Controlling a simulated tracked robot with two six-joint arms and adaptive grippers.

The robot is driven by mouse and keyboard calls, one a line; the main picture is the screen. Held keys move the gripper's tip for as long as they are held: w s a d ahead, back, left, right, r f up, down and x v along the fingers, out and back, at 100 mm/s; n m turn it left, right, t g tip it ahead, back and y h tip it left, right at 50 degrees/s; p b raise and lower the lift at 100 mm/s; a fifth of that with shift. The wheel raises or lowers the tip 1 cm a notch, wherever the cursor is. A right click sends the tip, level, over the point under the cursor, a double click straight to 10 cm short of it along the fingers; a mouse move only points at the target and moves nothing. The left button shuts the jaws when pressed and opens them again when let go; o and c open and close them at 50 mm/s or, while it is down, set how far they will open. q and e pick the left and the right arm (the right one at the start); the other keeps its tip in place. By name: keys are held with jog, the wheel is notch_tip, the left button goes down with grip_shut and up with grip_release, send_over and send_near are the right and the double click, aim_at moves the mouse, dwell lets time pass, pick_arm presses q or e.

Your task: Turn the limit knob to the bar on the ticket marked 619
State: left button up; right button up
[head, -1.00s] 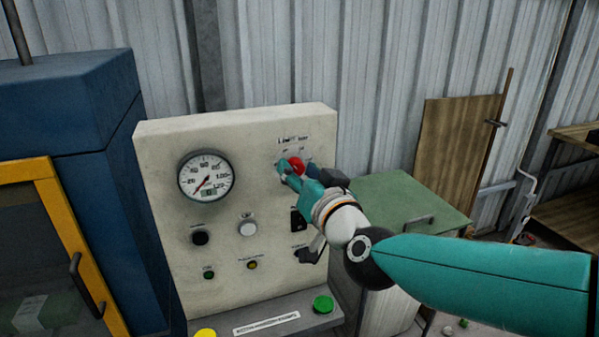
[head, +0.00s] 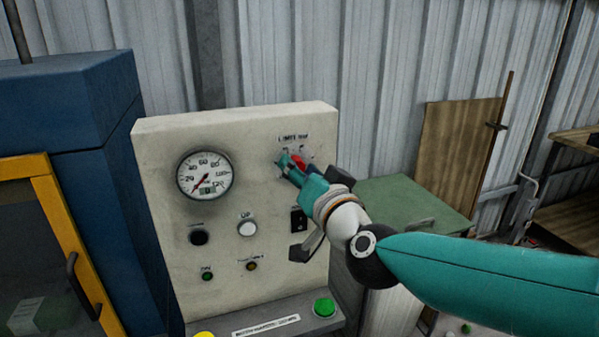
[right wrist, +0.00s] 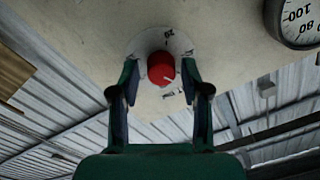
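The limit knob is red and round (right wrist: 160,66), on a pale dial plate in the right wrist view. A white pointer line on it points to the lower right of that picture. In the head view the knob (head: 298,160) shows partly behind my right gripper (head: 292,166), under a "LIMIT bar" label. In the right wrist view my right gripper (right wrist: 160,79) is open, its fingers on either side of the knob with a visible gap at each side. I see no ticket marked 619. My left gripper is not in view.
The cream control panel (head: 270,215) carries a round gauge (head: 205,174), a white button (head: 247,228) and a black one (head: 199,237). A green button (head: 324,306) sits on the ledge below. A green cabinet (head: 405,205) stands at right, a blue machine (head: 75,95) at left.

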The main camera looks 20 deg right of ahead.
jog(key=shift+s, duration=0.1)
jog(key=s, duration=1.1)
jog(key=shift+s+d+f, duration=0.15)
jog(key=shift+s+d, duration=0.25)
